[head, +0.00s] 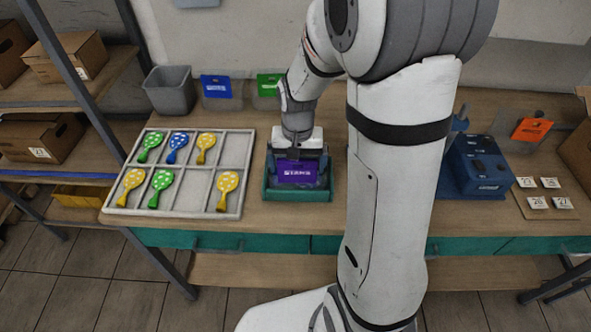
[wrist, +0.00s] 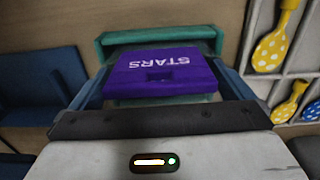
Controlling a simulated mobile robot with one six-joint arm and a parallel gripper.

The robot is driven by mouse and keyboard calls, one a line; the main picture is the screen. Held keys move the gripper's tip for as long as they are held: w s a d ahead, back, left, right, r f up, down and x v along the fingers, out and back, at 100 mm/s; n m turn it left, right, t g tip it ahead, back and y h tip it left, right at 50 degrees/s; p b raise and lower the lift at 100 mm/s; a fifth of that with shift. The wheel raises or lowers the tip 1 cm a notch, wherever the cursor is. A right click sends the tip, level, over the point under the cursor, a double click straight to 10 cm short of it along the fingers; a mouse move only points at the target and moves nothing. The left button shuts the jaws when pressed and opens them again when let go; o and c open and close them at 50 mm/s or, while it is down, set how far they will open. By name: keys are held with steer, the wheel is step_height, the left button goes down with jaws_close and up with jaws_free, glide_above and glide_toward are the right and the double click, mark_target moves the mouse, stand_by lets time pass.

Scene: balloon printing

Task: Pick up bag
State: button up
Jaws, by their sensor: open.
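A purple bag marked STARS (head: 297,173) sits in a green tray (head: 296,197) on the table, at mid-picture in the head view. In the wrist view the purple bag (wrist: 160,74) lies between the two fingers, with the green tray (wrist: 150,38) behind it. My gripper (head: 298,178) is right at the tray, and its fingers (wrist: 158,70) stand open, one on each side of the bag. Whether either finger touches the bag I cannot tell. The bag's lower part is hidden.
A divided tray (head: 190,172) with several dotted balloons stands left of the green tray. A grey bin (head: 169,90), a blue bag (head: 216,87) and a green bag (head: 269,84) are behind. A blue machine (head: 475,167) and number cards (head: 538,202) are at right.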

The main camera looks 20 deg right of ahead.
steer(key=shift+c, duration=0.3)
steer(key=c, duration=1)
steer(key=shift+o, duration=0.2)
steer(key=shift+r, duration=0.1)
